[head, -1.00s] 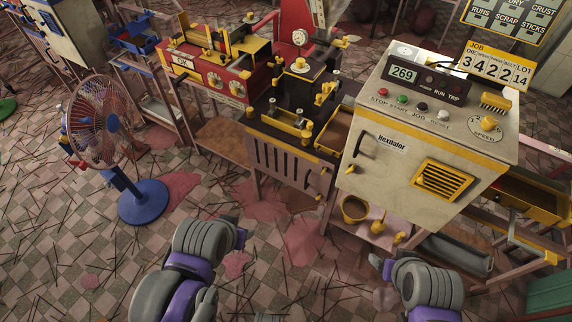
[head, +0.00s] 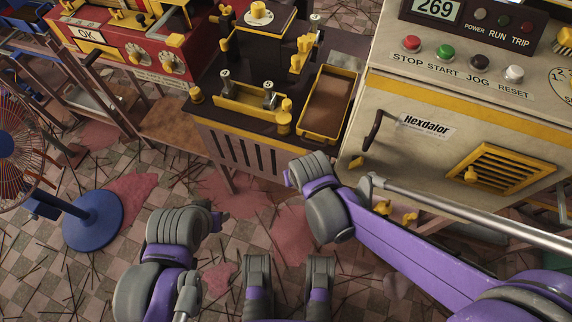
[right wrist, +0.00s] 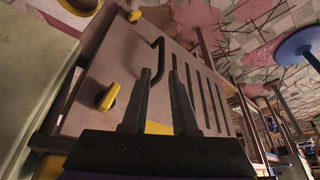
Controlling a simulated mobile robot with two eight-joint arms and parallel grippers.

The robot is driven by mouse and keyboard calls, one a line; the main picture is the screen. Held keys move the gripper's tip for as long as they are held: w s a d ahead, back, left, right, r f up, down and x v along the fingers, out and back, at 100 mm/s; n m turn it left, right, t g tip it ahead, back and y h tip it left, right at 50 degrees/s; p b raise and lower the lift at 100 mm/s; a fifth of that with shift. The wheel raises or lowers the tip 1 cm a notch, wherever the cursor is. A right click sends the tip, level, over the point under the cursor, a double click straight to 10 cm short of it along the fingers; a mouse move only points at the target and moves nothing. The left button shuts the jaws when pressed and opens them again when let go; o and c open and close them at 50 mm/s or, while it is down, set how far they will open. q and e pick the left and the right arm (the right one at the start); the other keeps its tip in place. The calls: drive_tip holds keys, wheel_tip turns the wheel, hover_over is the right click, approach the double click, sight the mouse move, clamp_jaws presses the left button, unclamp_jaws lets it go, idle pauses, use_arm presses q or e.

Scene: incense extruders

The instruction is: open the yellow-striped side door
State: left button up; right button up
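The slotted side door (right wrist: 125,60) shows close up in the right wrist view, a pale panel with dark vertical slots and a dark bar handle (right wrist: 157,50). Two yellow latches (right wrist: 108,97) sit along its edge, and a yellow strip (right wrist: 158,128) shows between my fingers. In the head view its slots (head: 235,150) show; my right arm covers its handle side. My right gripper (right wrist: 160,72) is open and empty, its fingertips close to the handle; contact cannot be told. My left arm (head: 180,225) is at lower left in the head view; its fingers cannot be made out.
A cream cabinet (head: 400,160) with a yellow stripe and its own dark handle (head: 375,130) stands to the right. A yellow-rimmed tray (head: 325,137) sits above the slotted door. A blue-based fan (head: 92,220) stands at left. Open littered floor lies between.

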drive_tip(key=b+x, duration=0.3)
drive_tip(key=x, duration=0.8)
drive_tip(key=shift+a+b, duration=0.15)
drive_tip(key=shift+b, duration=0.25)
drive_tip(key=shift+s+r, duration=0.1)
clamp_jaws()
idle(0.8)
